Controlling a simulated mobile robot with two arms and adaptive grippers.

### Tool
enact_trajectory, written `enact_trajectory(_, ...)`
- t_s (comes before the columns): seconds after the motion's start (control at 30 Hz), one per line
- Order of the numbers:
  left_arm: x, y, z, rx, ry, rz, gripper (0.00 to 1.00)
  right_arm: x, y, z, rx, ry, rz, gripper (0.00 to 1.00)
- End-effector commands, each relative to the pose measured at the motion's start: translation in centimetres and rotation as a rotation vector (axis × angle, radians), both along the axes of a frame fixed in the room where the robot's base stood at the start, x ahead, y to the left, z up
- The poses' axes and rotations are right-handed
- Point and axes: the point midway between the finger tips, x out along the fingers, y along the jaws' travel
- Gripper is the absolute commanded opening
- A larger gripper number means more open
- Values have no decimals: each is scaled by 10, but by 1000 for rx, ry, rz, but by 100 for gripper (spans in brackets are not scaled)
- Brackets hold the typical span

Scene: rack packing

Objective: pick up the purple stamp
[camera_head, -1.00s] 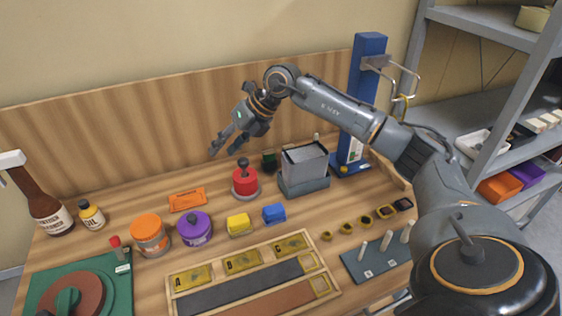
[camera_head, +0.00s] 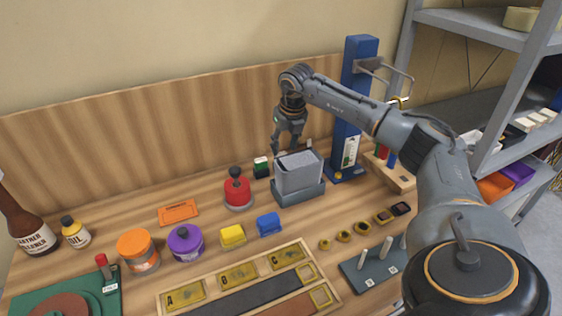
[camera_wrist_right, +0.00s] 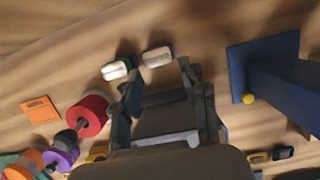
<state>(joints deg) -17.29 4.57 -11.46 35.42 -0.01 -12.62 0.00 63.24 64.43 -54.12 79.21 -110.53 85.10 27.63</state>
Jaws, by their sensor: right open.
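No block with a plainly purple side shows. In the right wrist view, a small pale-topped block (camera_wrist_right: 157,57) lies just beyond my right gripper (camera_wrist_right: 158,78); I cannot tell its side colour. Beside it is a green block with a white top (camera_wrist_right: 115,70), which also shows in the head view (camera_head: 262,167). My right gripper (camera_head: 286,151) is open and empty, pointing down above and behind the grey bin (camera_head: 298,178). The pale-topped block is mostly hidden behind that bin in the head view. A round purple pot with a dark knob (camera_head: 186,244) stands front left. My left gripper is not in view.
The blue post (camera_head: 352,110) stands right of the bin. A red knobbed pot (camera_head: 238,188) is left of it. An orange pot (camera_head: 138,250), yellow block (camera_head: 232,236), blue block (camera_head: 268,224) and lettered wooden tray (camera_head: 245,301) are nearer. The wooden back panel (camera_head: 180,140) closes the rear.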

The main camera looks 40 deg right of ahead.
Motion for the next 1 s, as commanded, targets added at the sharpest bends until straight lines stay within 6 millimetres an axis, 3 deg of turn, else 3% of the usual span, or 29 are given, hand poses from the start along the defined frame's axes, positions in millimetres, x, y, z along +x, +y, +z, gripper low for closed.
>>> enact_trajectory(0.3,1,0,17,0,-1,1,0,14,-2,-40,0,4,1,43)
enact_trajectory(0.6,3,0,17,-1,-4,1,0,17,-3,-47,0,1,2,43)
enact_trajectory(0.67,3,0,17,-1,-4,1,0,17,-3,-47,0,1,2,35)
enact_trajectory(0.8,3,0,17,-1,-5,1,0,16,-3,-47,0,1,2,7)
enact_trajectory(1.0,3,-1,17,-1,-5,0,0,16,-3,-47,0,0,1,5)
